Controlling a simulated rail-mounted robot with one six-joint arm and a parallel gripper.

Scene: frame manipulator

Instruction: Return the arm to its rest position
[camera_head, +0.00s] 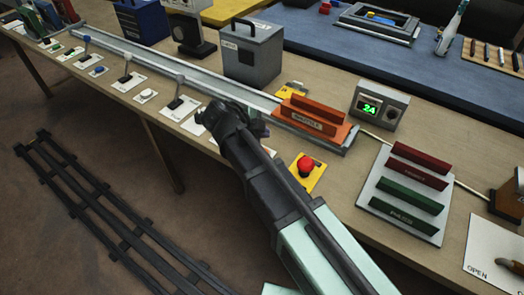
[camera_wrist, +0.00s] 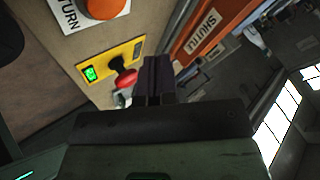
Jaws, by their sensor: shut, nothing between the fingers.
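My gripper (camera_head: 225,118) is at the end of my arm, which reaches from the lower right of the head view up to the table's front edge. In the wrist view its dark fingers (camera_wrist: 157,75) are together, with nothing between them. The gripper is above the table's front edge, to the left of the orange shuttle block (camera_head: 312,118). The fingertips are partly hidden by the gripper's own body in the head view.
The shuttle block sits on a long metal rail (camera_head: 130,55). A red button (camera_head: 305,165) on a yellow plate is close beside my arm. A grey box (camera_head: 252,55), a display unit (camera_head: 380,105) and a rack of red and green blocks (camera_head: 375,195) stand nearby. Several switches line the front edge.

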